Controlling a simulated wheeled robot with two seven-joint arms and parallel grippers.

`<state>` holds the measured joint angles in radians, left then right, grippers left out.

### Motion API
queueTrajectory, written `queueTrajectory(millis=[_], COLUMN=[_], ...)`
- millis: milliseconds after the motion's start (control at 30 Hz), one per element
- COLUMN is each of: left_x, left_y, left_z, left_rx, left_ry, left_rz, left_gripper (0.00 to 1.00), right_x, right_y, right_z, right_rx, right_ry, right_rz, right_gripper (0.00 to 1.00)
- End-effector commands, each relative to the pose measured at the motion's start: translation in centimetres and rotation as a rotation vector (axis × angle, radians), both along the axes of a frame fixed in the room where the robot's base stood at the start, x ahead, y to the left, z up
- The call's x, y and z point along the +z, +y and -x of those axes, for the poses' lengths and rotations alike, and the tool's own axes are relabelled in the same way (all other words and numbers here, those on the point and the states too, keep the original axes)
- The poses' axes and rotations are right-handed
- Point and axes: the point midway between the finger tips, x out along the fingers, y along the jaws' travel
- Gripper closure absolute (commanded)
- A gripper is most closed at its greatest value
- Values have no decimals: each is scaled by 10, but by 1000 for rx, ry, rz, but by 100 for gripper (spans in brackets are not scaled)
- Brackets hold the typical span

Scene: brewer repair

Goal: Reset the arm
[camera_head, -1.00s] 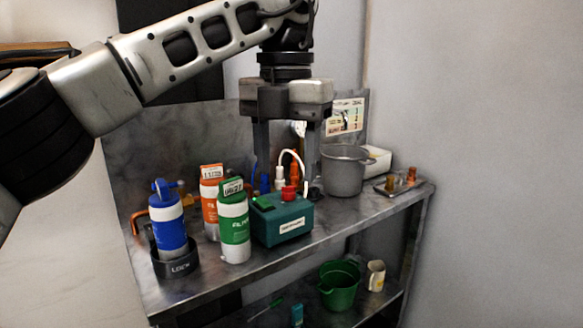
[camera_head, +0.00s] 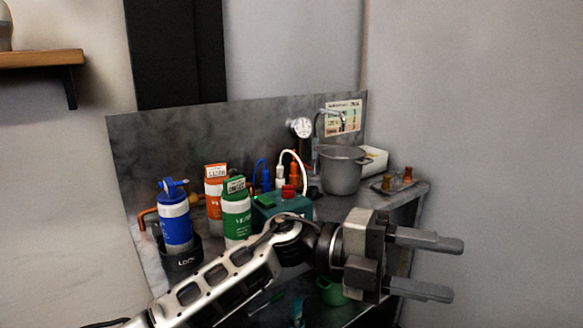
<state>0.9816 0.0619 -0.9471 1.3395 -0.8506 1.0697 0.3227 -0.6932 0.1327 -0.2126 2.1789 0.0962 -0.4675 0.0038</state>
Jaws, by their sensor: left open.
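My left arm comes in from the bottom left and reaches across the front of the metal bench (camera_head: 407,198). My left gripper (camera_head: 455,270) is open and empty, its two fingers pointing right, in front of the bench's right end. Behind the arm, a blue bottle (camera_head: 175,230) stands in a black holder (camera_head: 183,262) marked LOCK. An orange bottle (camera_head: 214,183) and a green bottle (camera_head: 236,213) stand beside it. A teal box (camera_head: 290,206) with a red knob is partly hidden by my arm. My right gripper is not in view.
A grey pot (camera_head: 341,172) stands at the back right of the bench, beside a small tray (camera_head: 394,187) with amber items. A gauge (camera_head: 301,128) is behind. A green bucket (camera_head: 330,291) on the lower shelf is mostly hidden. A wooden shelf (camera_head: 40,58) is at upper left.

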Motion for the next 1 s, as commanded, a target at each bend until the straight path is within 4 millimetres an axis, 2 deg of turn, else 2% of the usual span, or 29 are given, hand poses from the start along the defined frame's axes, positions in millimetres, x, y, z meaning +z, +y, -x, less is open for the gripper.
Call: queueTrajectory(millis=[33,133,233,367,467,567,600,700,833,900,1000], left_x=[2,4,-10,-57,-110,-169,-192,-243,-288,-302,-312], left_y=[5,23,54,107,152,197,214,250,281,292,300], left_z=[-2,-18,-41,-64,-67,-52,-41,-6,44,65,84], left_rx=[67,228,415,681,892,1100,1177,1345,1500,1554,1597], left_ry=[124,358,600,918,1164,1401,1491,1690,1885,1954,2013], left_rz=[111,295,435,544,574,557,538,470,365,316,271], left_gripper=[47,47,47,47,47,47,47,47,47,47,47], right_x=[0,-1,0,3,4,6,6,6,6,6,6], right_y=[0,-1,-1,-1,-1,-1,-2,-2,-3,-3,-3], right_z=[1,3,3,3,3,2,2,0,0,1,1], right_rx=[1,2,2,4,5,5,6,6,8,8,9], right_ry=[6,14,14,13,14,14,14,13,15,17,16], right_rz=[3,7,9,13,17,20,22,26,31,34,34], right_gripper=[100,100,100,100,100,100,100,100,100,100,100])
